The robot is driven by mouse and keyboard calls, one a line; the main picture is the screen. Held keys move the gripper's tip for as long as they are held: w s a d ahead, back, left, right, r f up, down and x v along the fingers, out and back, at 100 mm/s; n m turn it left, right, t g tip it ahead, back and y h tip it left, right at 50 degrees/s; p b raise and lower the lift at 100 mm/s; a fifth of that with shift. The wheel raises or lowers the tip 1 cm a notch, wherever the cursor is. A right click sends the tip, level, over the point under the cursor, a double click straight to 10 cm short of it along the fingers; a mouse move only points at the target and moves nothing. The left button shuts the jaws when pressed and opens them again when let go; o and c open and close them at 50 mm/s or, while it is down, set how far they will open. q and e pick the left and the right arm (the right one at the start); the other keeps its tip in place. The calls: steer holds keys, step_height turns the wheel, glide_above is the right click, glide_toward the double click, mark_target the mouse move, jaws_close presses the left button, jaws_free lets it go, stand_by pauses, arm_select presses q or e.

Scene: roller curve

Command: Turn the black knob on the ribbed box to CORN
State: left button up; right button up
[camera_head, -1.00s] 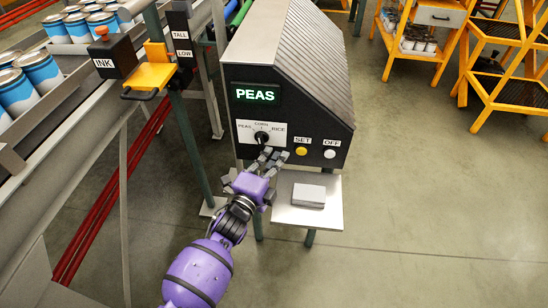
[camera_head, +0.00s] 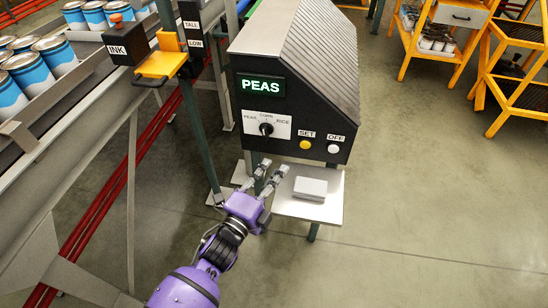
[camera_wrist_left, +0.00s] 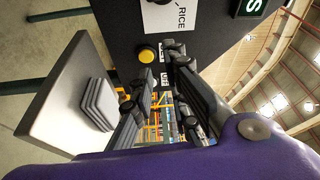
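The ribbed box (camera_head: 300,50) is black in front with a ribbed sloping top. Its lit display (camera_head: 261,86) reads PEAS. The black knob (camera_head: 266,129) sits on a white dial plate (camera_head: 281,122) marked PEAS at left, CORN at top and RICE at right. Its exact pointing direction is too small to tell. My left gripper (camera_head: 273,168) is open and empty, below the knob and apart from it. My right gripper is out of view.
A yellow SET button (camera_head: 305,145) and a white OFF button (camera_head: 333,149) are right of the knob. A grey block (camera_head: 310,188) lies on the small shelf (camera_head: 322,211) beside my gripper. A post with a yellow bracket (camera_head: 157,68) and a conveyor with cans stand at left.

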arm_select(q)
steer(key=shift+o, duration=1.2)
steer(key=shift+w+r+n+t+y, duration=0.25)
steer(key=shift+r+n, duration=0.1)
steer(key=shift+r, duration=0.2)
steer(key=shift+w+r+n+t+y, duration=0.25)
steer(key=shift+r+n, duration=0.1)
steer(key=shift+r, duration=0.15)
steer(key=n+y+p, duration=0.2)
steer(key=n+y, duration=0.3)
steer(key=n, duration=1.5)
glide_toward(264, 134)
steer(key=w, duration=0.4)
steer(key=w+d, duration=0.1)
steer(key=w, duration=0.3)
steer(key=shift+w+d+f+b, duration=0.2)
steer(key=shift+w+f+b, duration=0.05)
steer(key=shift+w+b, duration=0.05)
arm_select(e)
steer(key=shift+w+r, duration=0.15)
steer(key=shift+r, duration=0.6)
arm_select(q)
jaws_close()
